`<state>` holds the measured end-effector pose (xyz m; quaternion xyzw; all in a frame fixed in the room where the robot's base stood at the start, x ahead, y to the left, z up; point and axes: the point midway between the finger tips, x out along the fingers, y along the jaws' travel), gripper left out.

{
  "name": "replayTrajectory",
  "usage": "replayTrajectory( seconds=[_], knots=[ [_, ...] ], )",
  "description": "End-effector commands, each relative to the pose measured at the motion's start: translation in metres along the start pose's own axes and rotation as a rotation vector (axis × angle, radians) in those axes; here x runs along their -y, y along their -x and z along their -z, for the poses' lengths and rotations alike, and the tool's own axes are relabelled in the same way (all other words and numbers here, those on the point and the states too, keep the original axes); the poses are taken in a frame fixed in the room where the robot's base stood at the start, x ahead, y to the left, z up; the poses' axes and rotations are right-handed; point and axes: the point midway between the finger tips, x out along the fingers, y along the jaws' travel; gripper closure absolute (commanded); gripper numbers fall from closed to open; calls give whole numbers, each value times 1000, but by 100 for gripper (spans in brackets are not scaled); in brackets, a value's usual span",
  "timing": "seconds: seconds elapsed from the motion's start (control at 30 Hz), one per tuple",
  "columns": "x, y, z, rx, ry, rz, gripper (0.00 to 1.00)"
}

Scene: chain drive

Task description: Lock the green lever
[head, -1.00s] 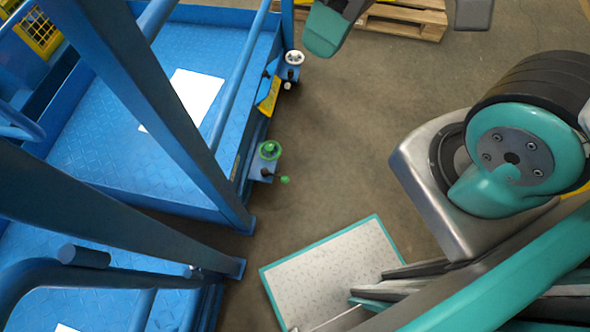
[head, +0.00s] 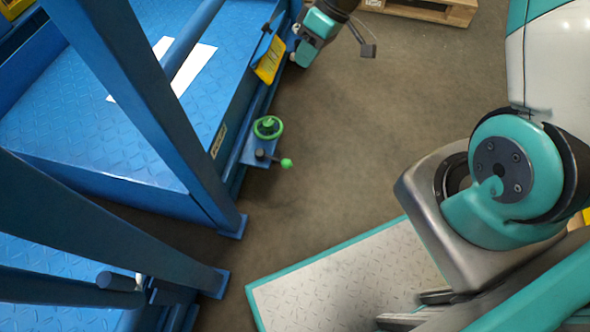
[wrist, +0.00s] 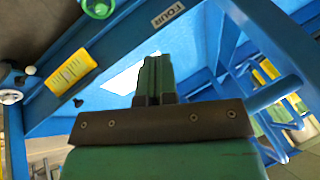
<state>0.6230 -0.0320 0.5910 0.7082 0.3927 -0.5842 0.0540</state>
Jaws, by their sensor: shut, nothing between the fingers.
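The green lever (head: 286,163) is a short dark rod with a green ball end. It sticks out to the right from a blue bracket at the platform's edge, just below a green handwheel (head: 268,127). In the wrist view a green round part (wrist: 98,8) shows cut off at the top edge; the lever's ball cannot be made out there. My gripper (head: 304,52) is at the top of the head view, beyond the lever and apart from it. In the wrist view its green fingers (wrist: 154,78) are together and empty, over the blue platform.
A yellow tag (head: 270,59) hangs at the platform edge near my gripper. A white wheel (wrist: 11,96) shows in the wrist view. Blue posts (head: 150,110) stand in the left foreground. A wooden pallet (head: 425,10) lies at the back. The floor right of the lever is clear.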

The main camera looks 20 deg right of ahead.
Motion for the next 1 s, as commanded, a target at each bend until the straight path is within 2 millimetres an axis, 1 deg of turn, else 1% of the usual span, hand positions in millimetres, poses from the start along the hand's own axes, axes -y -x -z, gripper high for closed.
replayTrajectory(
  seconds=[0.03, 0.07, 0.1, 0.17, 0.2, 0.3, 0.4, 0.53, 0.87, 1.0],
  knots=[
    [-38, -53, -22, -9, -9, 8, 100],
    [-53, -71, -30, -15, -9, 11, 100],
    [-72, -93, -39, -26, -7, 13, 100],
    [-98, -124, -55, -39, -6, 16, 100],
    [-113, -143, -64, -48, -5, 17, 100],
    [-143, -182, -85, -68, -3, 19, 100],
    [-161, -206, -99, -82, 0, 19, 100],
    [-172, -220, -108, -90, 3, 18, 100],
    [-172, -219, -108, -91, 3, 18, 100],
    [-172, -226, -108, -90, 3, 19, 100]
  ],
)
